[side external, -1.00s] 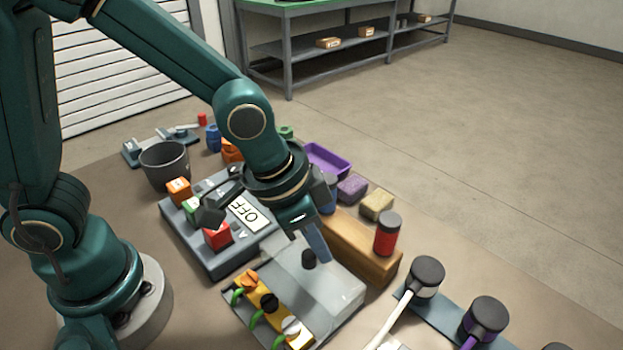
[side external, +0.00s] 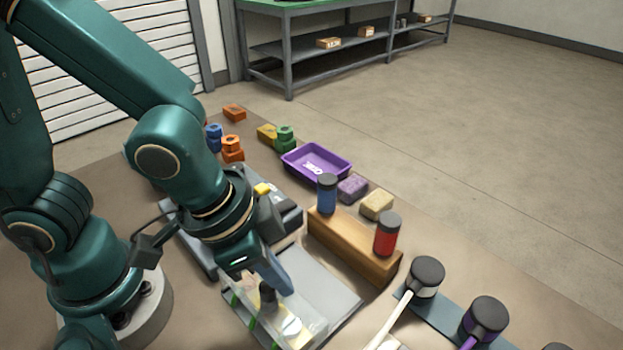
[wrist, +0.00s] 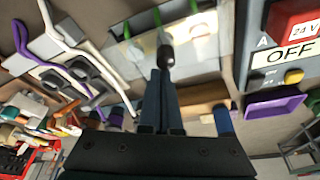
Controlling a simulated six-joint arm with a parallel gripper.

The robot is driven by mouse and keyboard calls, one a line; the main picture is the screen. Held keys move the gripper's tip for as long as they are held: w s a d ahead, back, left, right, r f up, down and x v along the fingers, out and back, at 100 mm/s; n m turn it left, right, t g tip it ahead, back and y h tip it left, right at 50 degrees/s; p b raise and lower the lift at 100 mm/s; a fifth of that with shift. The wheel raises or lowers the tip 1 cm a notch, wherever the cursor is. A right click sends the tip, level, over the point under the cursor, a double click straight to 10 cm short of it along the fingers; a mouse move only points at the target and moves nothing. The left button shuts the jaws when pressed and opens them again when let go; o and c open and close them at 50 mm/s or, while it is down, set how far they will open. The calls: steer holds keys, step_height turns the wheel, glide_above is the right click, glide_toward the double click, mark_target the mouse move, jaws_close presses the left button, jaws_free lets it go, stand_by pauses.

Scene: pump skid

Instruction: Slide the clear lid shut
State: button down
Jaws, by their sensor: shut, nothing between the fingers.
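The clear lid (side external: 300,326) lies over the row of coloured parts on its flat base (side external: 325,282), and the parts show blurred through it. The right part of the base is bare. A dark knob (side external: 268,293) stands up from the lid; it also shows in the wrist view (wrist: 167,56). My gripper (side external: 284,284) is shut and empty, its fingers pointing down close to the right side of the knob. In the wrist view, the shut fingers (wrist: 160,84) reach to the knob; whether they touch it I cannot tell. Green pieces (wrist: 158,17) show at the lid's far edge.
A wooden block (side external: 350,248) with blue (side external: 327,193) and red (side external: 387,234) cylinders stands right of the base. A grey box with an OFF panel (wrist: 290,53) is behind, partly hidden by my arm. A purple tray (side external: 316,161) is farther back.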

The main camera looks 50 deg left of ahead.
steer(key=w, duration=0.1)
steer(key=w+d, duration=0.1)
steer(key=w, duration=0.1)
steer(key=shift+w+d+r, duration=0.15)
steer(key=shift+w+d, duration=0.05)
steer(key=shift+d, duration=0.15)
steer(key=v, duration=1)
steer(key=s+a+n+t+y, duration=0.1)
steer(key=a+n, duration=0.4)
steer(key=a, duration=0.7)
steer(key=shift+s+f+n+t+y, duration=0.3)
steer(key=shift+s+f+t+y, duration=0.1)
steer(key=shift+s+t, duration=0.15)
steer(key=shift+a, duration=0.15)
